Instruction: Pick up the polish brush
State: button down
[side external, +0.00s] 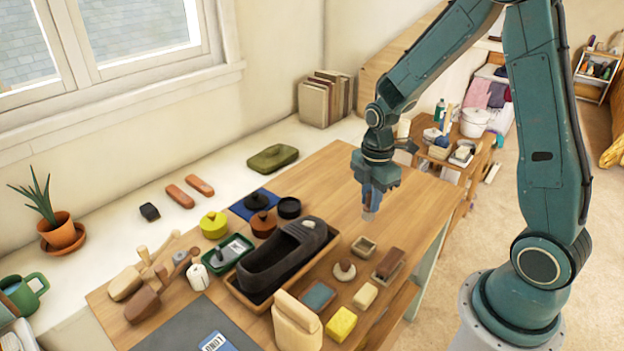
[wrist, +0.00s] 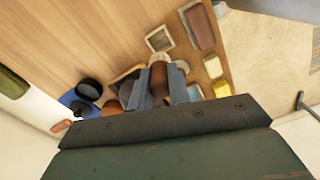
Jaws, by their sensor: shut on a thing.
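My gripper (side external: 371,200) is raised above the right part of the wooden table and shut on a small brush, which I take as the polish brush. In the side view only the brush's pale lower end (side external: 369,215) shows below the fingers. In the wrist view my gripper (wrist: 157,88) has a finger on each side of the brush (wrist: 158,77). It has a brown body and a pale tan end pointing away from the wrist. The part deeper between the fingers is hidden.
Below are a small square tray (side external: 363,246), a brown block brush (side external: 389,263), a round dauber (side external: 344,271) and a yellow sponge (side external: 341,323). A dark shoe (side external: 285,255) lies in a wooden tray to the left. The tabletop behind is clear (side external: 330,180).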

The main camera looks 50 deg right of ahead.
notch_tip(320, 180, up, 9)
jog(key=shift+f, duration=0.1)
dwell(0.3)
dwell(0.4)
jog(key=c, duration=2.1)
grip_release()
grip_shut()
jog(key=shift+w, duration=0.1)
